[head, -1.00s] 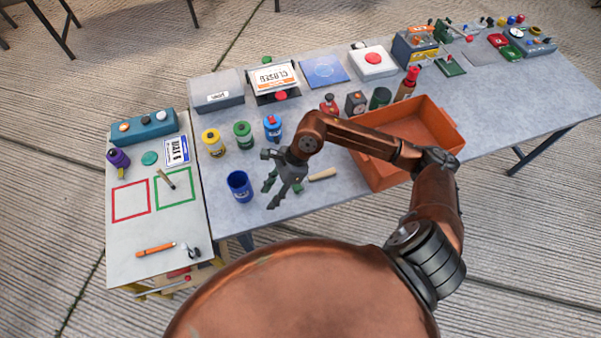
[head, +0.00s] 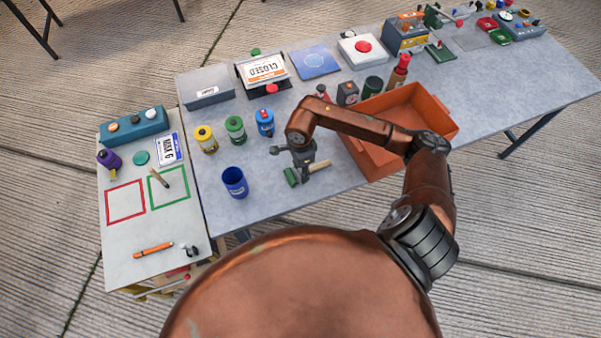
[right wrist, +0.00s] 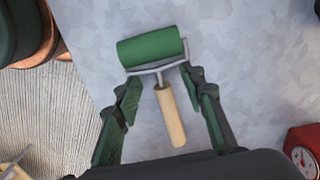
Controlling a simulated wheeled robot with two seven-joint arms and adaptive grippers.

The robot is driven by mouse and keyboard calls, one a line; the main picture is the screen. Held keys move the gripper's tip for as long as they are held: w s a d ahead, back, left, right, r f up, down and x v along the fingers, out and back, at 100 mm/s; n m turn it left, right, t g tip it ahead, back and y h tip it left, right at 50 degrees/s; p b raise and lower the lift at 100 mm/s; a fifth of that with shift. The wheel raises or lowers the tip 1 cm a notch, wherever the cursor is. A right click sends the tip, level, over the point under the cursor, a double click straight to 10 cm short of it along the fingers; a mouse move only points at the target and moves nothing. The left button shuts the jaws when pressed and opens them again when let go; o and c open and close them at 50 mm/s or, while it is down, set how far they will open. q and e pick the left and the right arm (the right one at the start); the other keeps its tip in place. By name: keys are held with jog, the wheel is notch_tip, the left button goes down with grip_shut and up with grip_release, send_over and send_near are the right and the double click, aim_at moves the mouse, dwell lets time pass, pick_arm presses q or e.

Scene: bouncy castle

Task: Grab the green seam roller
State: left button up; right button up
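The green seam roller (right wrist: 150,50) has a green cylinder, a metal frame and a pale wooden handle (right wrist: 170,115). It lies on the grey table. In the head view its green end (head: 291,177) shows left of the gripper and its handle to the right. My right gripper (right wrist: 160,90) is open above the roller, one finger on each side of the handle, with a gap to both. It also shows in the head view (head: 304,174), pointing down. My left gripper is not in view.
A blue cup (head: 235,182) stands left of the right gripper. Yellow, green and blue cans (head: 235,130) stand behind it. An orange bin (head: 425,105) is to the right. A red device (right wrist: 304,150) shows at the right wrist view's edge.

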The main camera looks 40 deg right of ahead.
jog(key=shift+f, duration=0.1)
grip_shut()
dwell(0.4)
